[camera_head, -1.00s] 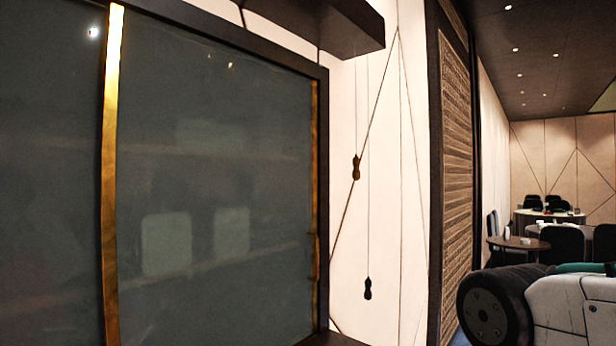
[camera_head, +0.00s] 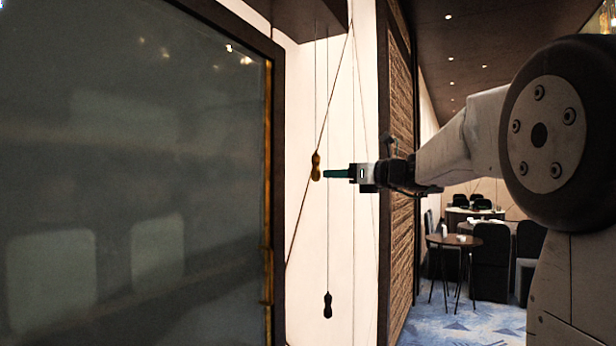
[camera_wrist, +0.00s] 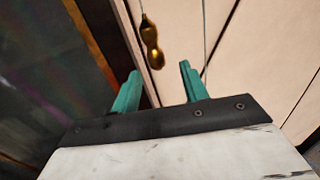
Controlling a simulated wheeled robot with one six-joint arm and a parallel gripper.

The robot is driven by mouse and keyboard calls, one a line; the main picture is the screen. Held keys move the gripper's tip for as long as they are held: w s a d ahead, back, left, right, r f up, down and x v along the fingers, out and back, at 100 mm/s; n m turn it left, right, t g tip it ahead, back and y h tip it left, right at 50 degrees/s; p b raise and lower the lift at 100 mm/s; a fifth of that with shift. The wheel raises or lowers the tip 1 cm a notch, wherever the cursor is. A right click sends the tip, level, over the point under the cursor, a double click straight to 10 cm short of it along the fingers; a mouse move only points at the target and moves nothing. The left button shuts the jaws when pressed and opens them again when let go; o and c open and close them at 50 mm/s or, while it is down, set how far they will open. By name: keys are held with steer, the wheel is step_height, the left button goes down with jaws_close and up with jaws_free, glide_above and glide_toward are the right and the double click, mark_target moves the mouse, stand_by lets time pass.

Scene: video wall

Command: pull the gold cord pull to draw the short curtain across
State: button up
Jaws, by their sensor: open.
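The gold cord pull (camera_head: 316,166) hangs on a thin cord beside the dark framed screen in the head view. In the wrist view the gold pull (camera_wrist: 153,45) hangs beyond the fingertips, between the two finger lines. A black cord pull (camera_head: 327,305) hangs lower on a second cord, just right of the gold one. My gripper (camera_head: 338,173) is at about the gold pull's height, just to its right in the head view. In the wrist view my gripper (camera_wrist: 159,82) has its green fingers apart with nothing between them. I cannot make out the curtain.
The dark glossy screen (camera_head: 130,180) with its frame fills the left. A dark box-like overhang (camera_head: 310,15) sits above the cords. The pale wall (camera_head: 355,240) is behind them, with a textured panel (camera_head: 402,150) to the right. Tables and chairs (camera_head: 492,260) stand farther back.

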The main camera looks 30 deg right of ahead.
mark_target(316, 175)
steer(key=x, duration=0.7)
steer(key=shift+a, duration=0.35)
steer(key=shift+s+d, duration=0.1)
